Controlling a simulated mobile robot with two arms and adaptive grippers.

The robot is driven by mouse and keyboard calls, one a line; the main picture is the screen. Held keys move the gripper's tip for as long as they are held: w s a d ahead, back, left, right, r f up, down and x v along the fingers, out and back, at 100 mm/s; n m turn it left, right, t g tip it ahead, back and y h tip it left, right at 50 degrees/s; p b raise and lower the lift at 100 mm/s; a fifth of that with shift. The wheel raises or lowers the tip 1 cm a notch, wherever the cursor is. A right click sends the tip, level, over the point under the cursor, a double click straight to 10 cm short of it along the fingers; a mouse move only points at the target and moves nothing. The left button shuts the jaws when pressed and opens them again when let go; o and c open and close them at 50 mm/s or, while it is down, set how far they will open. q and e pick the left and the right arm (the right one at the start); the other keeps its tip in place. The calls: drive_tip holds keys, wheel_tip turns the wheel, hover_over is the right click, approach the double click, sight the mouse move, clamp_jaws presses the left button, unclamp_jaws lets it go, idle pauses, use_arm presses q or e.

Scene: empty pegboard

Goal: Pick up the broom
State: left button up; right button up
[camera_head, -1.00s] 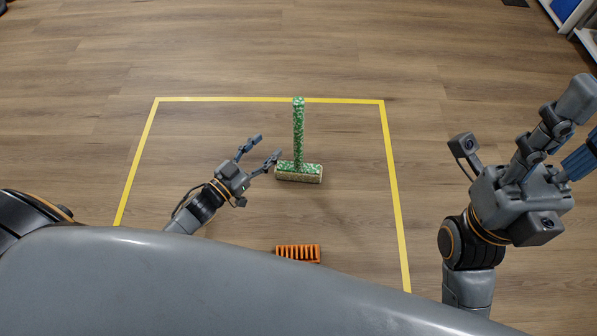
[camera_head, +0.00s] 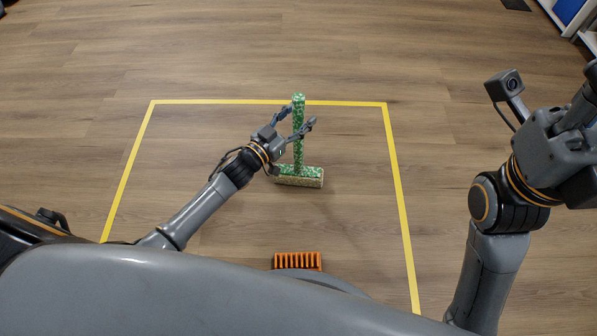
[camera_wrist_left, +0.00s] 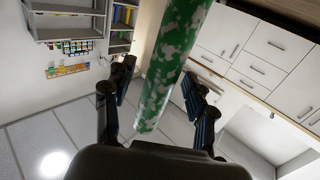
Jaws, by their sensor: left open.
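The broom (camera_head: 299,158) has a green-and-white speckled handle standing up from a rectangular head with tan bristles. It stands on the wooden floor inside the yellow outline. My left gripper (camera_head: 296,118) is open, with its fingers on either side of the handle, near its upper part. In the left wrist view, the handle (camera_wrist_left: 172,62) passes between the two open fingers of the left gripper (camera_wrist_left: 160,95); I see a gap on the right finger's side. My right gripper is at the right edge of the head view, with its fingers mostly cut off.
Yellow tape (camera_head: 225,102) marks a square on the floor. An orange ribbed object (camera_head: 298,262) lies near the front, partly hidden by my body. The floor around the broom is clear. Shelving (camera_head: 572,12) stands at the top right corner.

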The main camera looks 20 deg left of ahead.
use_arm(q)
clamp_jaws()
drive_tip(key=shift+r, duration=0.2)
